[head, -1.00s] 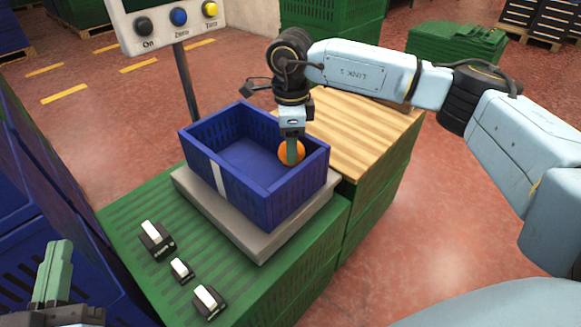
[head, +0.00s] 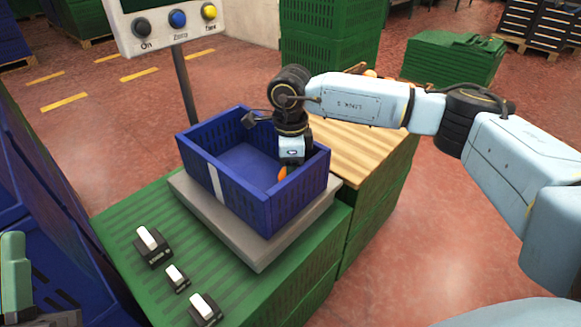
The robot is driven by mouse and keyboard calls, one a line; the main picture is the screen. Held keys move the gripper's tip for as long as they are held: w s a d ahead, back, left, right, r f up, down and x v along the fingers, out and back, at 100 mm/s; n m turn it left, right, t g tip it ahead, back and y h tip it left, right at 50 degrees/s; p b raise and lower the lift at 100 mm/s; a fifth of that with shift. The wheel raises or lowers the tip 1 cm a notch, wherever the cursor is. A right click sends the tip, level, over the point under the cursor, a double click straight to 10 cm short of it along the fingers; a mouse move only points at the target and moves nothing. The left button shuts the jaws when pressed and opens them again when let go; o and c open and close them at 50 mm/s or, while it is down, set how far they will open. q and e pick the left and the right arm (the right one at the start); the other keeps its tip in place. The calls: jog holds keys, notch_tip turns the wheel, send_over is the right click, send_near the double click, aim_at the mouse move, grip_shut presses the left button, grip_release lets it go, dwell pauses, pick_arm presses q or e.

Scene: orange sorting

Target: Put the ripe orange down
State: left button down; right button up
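The orange (head: 283,174) shows as a narrow strip inside the blue crate (head: 222,188), by the crate's right wall. My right gripper (head: 290,172) points down into the crate right at the orange. Its fingertips and most of the orange are hidden behind the near wall and the gripper body, so I cannot see whether the fingers still press on it. My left gripper (head: 15,265) is at the lower left edge, away from the crate. Only one green finger of it shows clearly.
The blue crate stands on a grey scale plate (head: 245,250) on a green crate top with several black-and-white switches (head: 152,246). A scale display post (head: 186,95) rises behind. A slatted wooden surface (head: 350,150) lies to the right, with something orange (head: 370,73) behind my arm.

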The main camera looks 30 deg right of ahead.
jog(key=o, duration=0.7)
jog(key=shift+f, duration=0.1)
jog(key=shift+o, duration=0.2)
pick_arm(q)
jog(key=shift+r, duration=0.1)
pick_arm(e)
jog(key=shift+r, duration=0.35)
notch_tip(320, 180, up, 6)
jog(key=p, duration=0.2)
jog(key=shift+p, duration=0.35)
pick_arm(q)
notch_tip(320, 180, down, 13)
jog(key=w+a+g+y+p, duration=0.1)
jog(key=w+g+y, duration=0.1)
jog(key=g, duration=0.7)
jog(key=shift+a+g+y+p, duration=0.2)
jog(key=shift+g+y+p, duration=0.2)
jog(key=shift+y, duration=0.3)
pick_arm(e)
jog(key=shift+r, duration=2.75)
pick_arm(q)
jog(key=shift+w+r, duration=0.1)
